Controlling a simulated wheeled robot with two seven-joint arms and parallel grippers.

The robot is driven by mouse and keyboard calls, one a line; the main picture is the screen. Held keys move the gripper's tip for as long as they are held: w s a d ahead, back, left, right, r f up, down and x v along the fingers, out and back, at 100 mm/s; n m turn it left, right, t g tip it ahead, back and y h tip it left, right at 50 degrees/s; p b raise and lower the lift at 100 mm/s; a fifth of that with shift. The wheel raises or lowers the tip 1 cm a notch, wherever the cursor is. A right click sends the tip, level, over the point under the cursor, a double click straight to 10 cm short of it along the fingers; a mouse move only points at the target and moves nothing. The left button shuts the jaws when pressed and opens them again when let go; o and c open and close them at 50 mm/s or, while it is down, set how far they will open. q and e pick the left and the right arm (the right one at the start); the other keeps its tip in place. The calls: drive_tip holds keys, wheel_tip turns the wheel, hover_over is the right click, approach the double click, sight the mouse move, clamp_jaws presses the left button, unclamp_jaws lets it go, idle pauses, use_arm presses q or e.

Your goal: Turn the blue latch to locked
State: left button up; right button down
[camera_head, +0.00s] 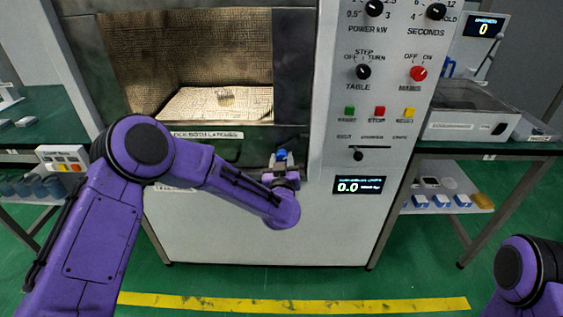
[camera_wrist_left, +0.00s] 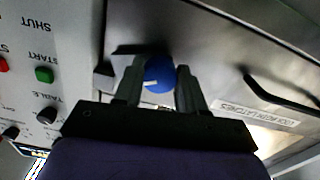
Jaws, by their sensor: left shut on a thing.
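The blue latch (camera_head: 281,155) is a small round knob low on the front of the microwave generator (camera_head: 300,225), right of centre below the chamber opening. In the left wrist view the blue latch (camera_wrist_left: 159,75) sits between the two dark fingers, with a pale mark on its face. My left gripper (camera_head: 284,164) is shut on it; it also shows in the left wrist view (camera_wrist_left: 158,88). Part of the latch is hidden by the fingers. My right arm shows only in part at the lower right corner, and its gripper is out of view.
The chamber (camera_head: 215,60) shows a patterned tray inside. The control panel (camera_head: 385,70) with knobs and coloured buttons is right of the latch. Side tables (camera_head: 540,150) stand left and right. A yellow floor line (camera_head: 290,305) runs in front.

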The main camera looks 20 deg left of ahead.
idle(0.3)
use_arm(q)
drive_tip(key=o, duration=1.1)
drive_tip(key=b+v, duration=0.1)
drive_tip(key=v, duration=0.9)
drive_tip(key=shift+s, duration=0.3)
